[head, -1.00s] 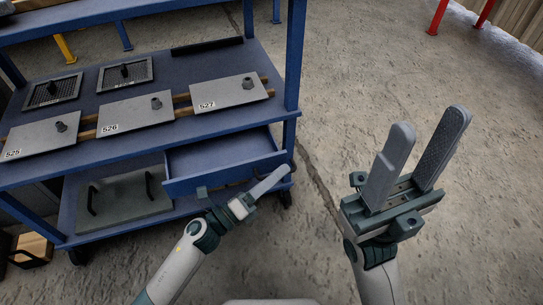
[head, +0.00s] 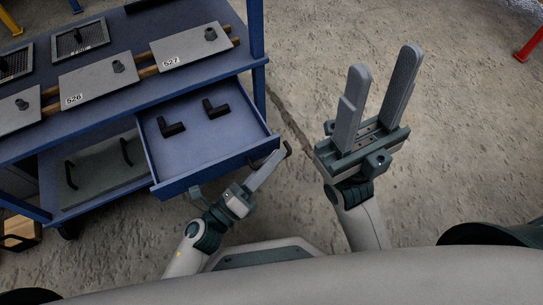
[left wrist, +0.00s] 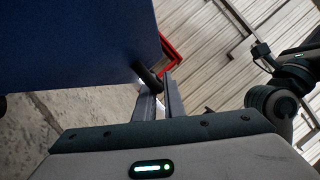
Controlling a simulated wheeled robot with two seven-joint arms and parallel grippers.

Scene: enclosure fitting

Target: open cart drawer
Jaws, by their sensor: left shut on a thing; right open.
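The blue cart (head: 178,100) stands at the left of the head view. Its drawer (head: 195,150) is pulled well out, and two black angled pieces, one on the left (head: 173,129) and one on the right (head: 214,108), lie inside on its floor. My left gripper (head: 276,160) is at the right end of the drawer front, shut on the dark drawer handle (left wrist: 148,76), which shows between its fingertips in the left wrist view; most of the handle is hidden. My right gripper (head: 382,75) is open and empty, raised over the floor right of the cart.
Grey plates numbered 526 (head: 98,82) and 527 (head: 190,46) lie on wooden strips on the cart top. A grey-green lidded case (head: 100,172) with black handles sits on the lower shelf.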

